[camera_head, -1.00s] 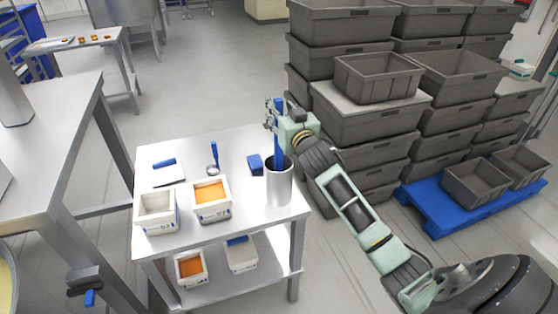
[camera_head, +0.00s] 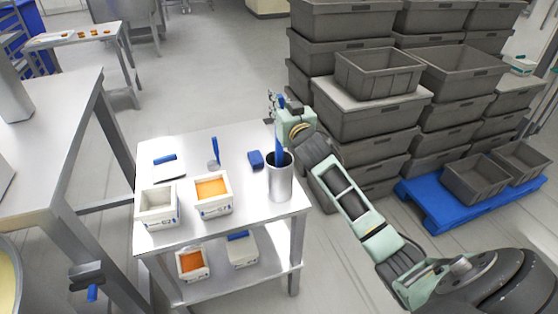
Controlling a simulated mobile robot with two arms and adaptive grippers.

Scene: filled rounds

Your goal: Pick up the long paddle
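The long paddle (camera_head: 279,147) is blue and stands nearly upright in a metal cylinder (camera_head: 281,184) at the right edge of the small steel table. Its lower end is hidden inside the cylinder. My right gripper (camera_head: 274,104) is at the paddle's upper part, above the cylinder. Blue shows at the gripper, but the finger gap is too small to make out, so I cannot tell whether it is closed on the paddle. My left gripper is not in view.
The steel table (camera_head: 190,145) also holds a white tub (camera_head: 156,208), a tub with orange filling (camera_head: 213,207), a small blue-handled tool (camera_head: 215,150) and a blue block (camera_head: 255,159). Stacked grey crates (camera_head: 365,110) stand close behind my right arm.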

